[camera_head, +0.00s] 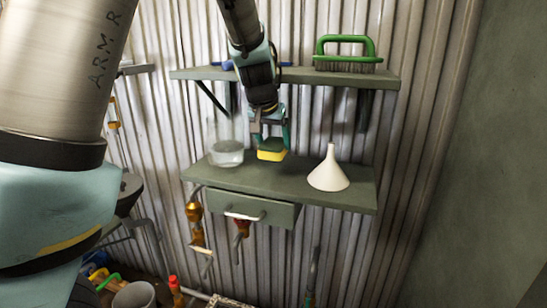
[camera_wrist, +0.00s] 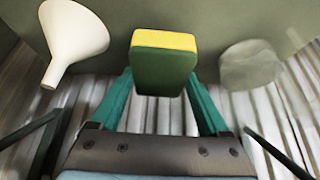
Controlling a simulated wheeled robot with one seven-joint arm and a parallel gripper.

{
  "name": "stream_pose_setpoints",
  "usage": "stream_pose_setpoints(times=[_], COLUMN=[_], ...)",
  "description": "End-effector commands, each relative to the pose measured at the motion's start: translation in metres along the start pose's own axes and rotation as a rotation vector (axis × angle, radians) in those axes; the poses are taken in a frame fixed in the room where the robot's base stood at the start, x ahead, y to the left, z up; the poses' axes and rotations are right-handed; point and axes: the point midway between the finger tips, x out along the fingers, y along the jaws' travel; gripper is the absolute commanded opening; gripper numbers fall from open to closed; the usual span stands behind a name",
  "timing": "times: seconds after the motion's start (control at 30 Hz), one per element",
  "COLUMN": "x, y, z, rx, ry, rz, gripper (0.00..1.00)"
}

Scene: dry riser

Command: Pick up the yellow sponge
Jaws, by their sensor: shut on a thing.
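The yellow sponge (camera_head: 271,155) has a green side and is held between the fingers of my gripper (camera_head: 272,138), over the lower grey-green shelf (camera_head: 285,185). In the wrist view the sponge (camera_wrist: 163,62) sits between the two green fingertips (camera_wrist: 163,88), its yellow layer at the top and its green face toward the camera. In the head view it looks close above the shelf top; I cannot tell whether it still touches it.
A white funnel (camera_head: 328,172) stands right of the sponge and a clear glass vessel (camera_head: 226,151) stands left of it. An upper shelf (camera_head: 300,75) holds a green-handled brush (camera_head: 345,51). A drawer (camera_head: 250,208) hangs under the lower shelf. Corrugated metal wall stands behind.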

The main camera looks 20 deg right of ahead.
Motion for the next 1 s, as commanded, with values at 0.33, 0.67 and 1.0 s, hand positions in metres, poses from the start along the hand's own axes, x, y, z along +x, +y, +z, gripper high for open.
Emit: stream_pose_setpoints(times=[0.33,0.67,1.0], x=[-0.044,-0.089,-0.096], y=[0.002,0.000,-0.001], z=[0.076,0.151,0.168], rx=[0.003,0.002,-0.001], ry=[0.000,-0.002,-0.001], rz=[0.007,0.001,-0.001], gripper=[0.20,0.20,0.20])
